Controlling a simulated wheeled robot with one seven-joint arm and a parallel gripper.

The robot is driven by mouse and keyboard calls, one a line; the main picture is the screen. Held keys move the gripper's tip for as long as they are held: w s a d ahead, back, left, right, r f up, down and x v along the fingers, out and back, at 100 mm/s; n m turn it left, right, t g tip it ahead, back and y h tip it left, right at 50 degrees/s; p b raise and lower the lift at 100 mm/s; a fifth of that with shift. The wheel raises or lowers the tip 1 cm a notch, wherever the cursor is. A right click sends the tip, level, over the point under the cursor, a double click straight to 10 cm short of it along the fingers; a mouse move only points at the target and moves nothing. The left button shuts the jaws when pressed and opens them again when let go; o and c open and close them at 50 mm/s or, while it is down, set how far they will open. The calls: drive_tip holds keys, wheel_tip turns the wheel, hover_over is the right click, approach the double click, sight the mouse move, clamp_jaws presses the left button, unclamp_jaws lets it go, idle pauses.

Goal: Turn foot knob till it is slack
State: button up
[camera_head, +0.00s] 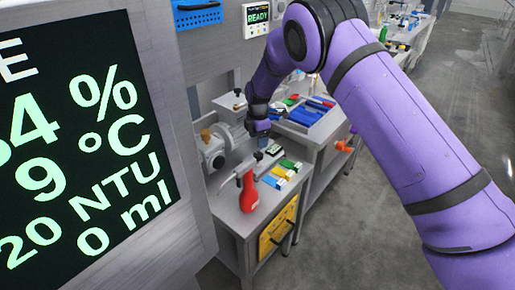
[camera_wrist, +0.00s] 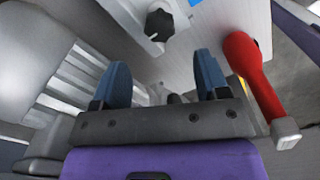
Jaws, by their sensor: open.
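A black lobed knob (camera_wrist: 159,25) sits on a pale metal piece near the top of the wrist view. It looks like the foot knob, but I cannot be sure. My gripper (camera_wrist: 162,62) has its two blue fingers apart with nothing held between them. The knob lies beyond the fingertips, apart from them. In the head view my gripper (camera_head: 259,127) hangs low over the near bench, beside the grey machine. The knob cannot be made out clearly there.
A grey motor-like machine (camera_head: 213,150) is at left. Floor at right (camera_head: 385,210) is clear.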

sight(258, 154)
wheel_tip(258, 154, down, 7)
drive_tip(key=shift+f, duration=0.2)
idle(0.4)
drive_tip(key=c, duration=0.9)
